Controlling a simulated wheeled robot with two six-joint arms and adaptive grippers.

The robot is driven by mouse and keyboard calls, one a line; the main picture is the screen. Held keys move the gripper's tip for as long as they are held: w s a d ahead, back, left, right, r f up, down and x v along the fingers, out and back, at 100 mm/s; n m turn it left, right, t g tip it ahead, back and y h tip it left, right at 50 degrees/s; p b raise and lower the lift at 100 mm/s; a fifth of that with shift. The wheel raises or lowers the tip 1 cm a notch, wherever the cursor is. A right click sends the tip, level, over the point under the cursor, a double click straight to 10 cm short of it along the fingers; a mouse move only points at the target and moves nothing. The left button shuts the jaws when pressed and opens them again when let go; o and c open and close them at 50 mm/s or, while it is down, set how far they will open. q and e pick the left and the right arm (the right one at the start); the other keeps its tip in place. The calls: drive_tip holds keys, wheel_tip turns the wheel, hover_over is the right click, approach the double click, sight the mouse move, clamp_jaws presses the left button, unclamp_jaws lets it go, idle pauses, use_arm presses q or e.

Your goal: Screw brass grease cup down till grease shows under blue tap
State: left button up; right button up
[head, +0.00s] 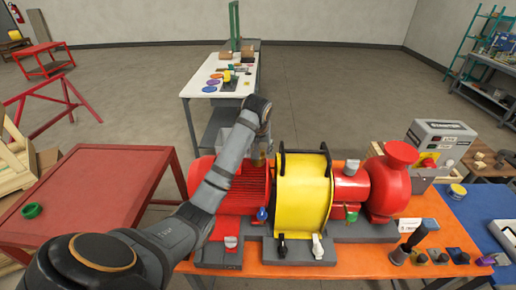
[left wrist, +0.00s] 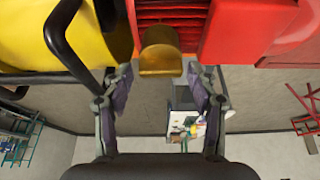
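The brass grease cup (left wrist: 160,52) shows in the left wrist view, against the red finned housing. My left gripper (left wrist: 159,73) is open, with one finger on each side of the cup's near end. I see gaps between the fingers and the cup, and no clear contact. In the head view my left arm reaches over the red motor (head: 240,188), and its gripper end is largely hidden behind the arm. The blue tap (head: 262,214) is low on the front of the motor. No grease can be made out under it. My right gripper is in neither view.
A yellow guard (head: 303,195) with black handles stands right of the motor; one handle (left wrist: 68,45) is close to my left gripper. A red pump (head: 385,185) is further right. Other taps line the grey base.

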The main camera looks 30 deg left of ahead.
use_arm(q)
drive_tip(key=shift+w+a, duration=0.1)
drive_tip(key=shift+a, duration=0.05)
drive_tip(key=c, duration=0.7)
drive_tip(key=shift+m, duration=0.3)
drive_tip(key=shift+c, duration=0.3)
drive_tip(key=m, duration=0.2)
drive_tip(key=m+h, duration=0.1)
drive_tip(key=shift+a+m+h, duration=0.15)
drive_tip(key=shift+m+h, duration=0.15)
drive_tip(key=shift+m, duration=0.1)
drive_tip(key=m+h, duration=0.1)
drive_tip(key=m, duration=0.2)
drive_tip(key=shift+a+m+t, duration=0.1)
drive_tip(key=shift+m+t, duration=0.2)
drive_tip(key=m+h, duration=0.2)
drive_tip(key=m, duration=0.3)
drive_tip(key=shift+g, duration=0.4)
drive_tip(key=shift+a+m+g+h, duration=0.1)
drive_tip(key=shift+m+g+h, duration=0.35)
drive_tip(key=shift+m, duration=0.85)
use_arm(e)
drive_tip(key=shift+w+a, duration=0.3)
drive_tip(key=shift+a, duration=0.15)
use_arm(q)
drive_tip(key=shift+m, duration=0.3)
